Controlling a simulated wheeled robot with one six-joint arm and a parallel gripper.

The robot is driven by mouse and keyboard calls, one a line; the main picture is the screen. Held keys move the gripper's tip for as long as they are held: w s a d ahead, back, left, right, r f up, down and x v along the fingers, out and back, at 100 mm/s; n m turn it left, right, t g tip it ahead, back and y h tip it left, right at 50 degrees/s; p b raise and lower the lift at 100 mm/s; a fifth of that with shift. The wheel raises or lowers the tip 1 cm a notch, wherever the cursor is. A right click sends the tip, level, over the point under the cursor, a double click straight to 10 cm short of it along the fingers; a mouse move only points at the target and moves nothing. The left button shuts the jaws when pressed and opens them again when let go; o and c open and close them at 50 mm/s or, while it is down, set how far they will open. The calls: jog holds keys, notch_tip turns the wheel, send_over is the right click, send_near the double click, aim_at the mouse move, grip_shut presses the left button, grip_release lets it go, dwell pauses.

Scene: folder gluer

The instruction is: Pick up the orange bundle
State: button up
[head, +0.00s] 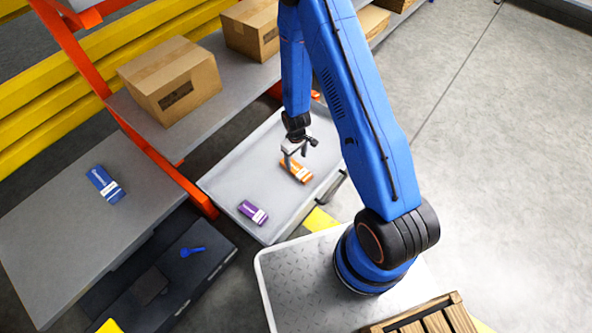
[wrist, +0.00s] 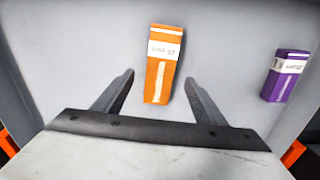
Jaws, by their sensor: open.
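The orange bundle (head: 297,170) lies flat in the grey tray, with a white band near one end. In the wrist view the orange bundle (wrist: 161,75) is upright in the picture, just beyond and partly between my fingertips. My gripper (head: 296,150) is over the tray beside the bundle, and its fingers stand apart. In the wrist view my gripper (wrist: 157,80) is open with nothing held. The left finger is clear of the bundle; the right fingertip is close to the bundle's lower right edge. I cannot tell the height gap.
A purple bundle (head: 253,212) lies in the same grey tray (head: 222,182); it also shows in the wrist view (wrist: 286,76). A blue bundle (head: 105,184) lies on the grey table at left. Cardboard boxes (head: 170,80) stand on the shelf behind. An orange post borders the tray.

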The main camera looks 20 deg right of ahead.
aim_at(296, 168)
jog(key=shift+f, duration=2.85)
jog(key=c, duration=1.2)
